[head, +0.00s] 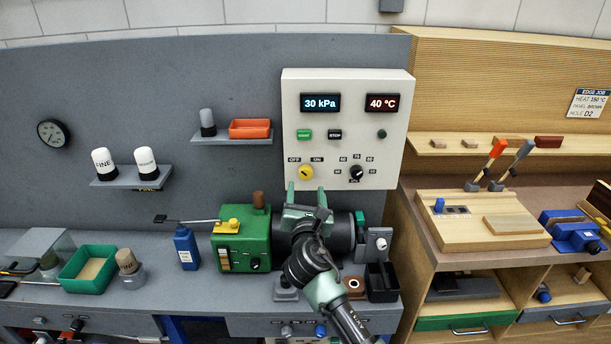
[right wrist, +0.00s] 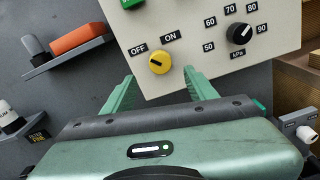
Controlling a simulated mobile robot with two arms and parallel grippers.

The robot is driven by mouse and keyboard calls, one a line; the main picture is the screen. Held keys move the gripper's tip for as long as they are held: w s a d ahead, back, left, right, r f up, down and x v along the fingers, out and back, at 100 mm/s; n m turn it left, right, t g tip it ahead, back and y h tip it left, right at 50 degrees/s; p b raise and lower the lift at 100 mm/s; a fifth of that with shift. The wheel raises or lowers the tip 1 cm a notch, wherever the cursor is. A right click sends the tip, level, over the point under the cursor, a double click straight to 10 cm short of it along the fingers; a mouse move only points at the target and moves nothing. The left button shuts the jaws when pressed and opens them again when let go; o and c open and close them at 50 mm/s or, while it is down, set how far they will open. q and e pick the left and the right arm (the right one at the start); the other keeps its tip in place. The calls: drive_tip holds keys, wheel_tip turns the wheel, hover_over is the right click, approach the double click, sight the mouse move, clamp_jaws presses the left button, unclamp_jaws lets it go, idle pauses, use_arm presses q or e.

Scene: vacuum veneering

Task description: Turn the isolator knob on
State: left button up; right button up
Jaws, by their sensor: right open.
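The isolator knob (head: 306,172) is a round yellow knob at the lower left of the white control panel (head: 345,90), between the OFF and ON labels. It also shows in the right wrist view (right wrist: 160,62), with a dark mark on its face. My right gripper (head: 306,190) is open and empty just below the knob. In the right wrist view its two green fingers (right wrist: 158,88) stand apart, one on each side below the knob, apart from it. My left gripper is not in view.
A black kPa dial (head: 356,173) sits right of the knob. Green and black buttons (head: 304,134) are above it. A green machine (head: 242,240) stands on the bench below. A shelf with an orange tray (head: 249,129) is left of the panel.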

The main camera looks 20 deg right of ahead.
sight(306, 176)
drive_tip(key=x, duration=0.7)
drive_tip(key=shift+w+d+f, duration=0.1)
drive_tip(key=shift+w, duration=0.15)
clamp_jaws()
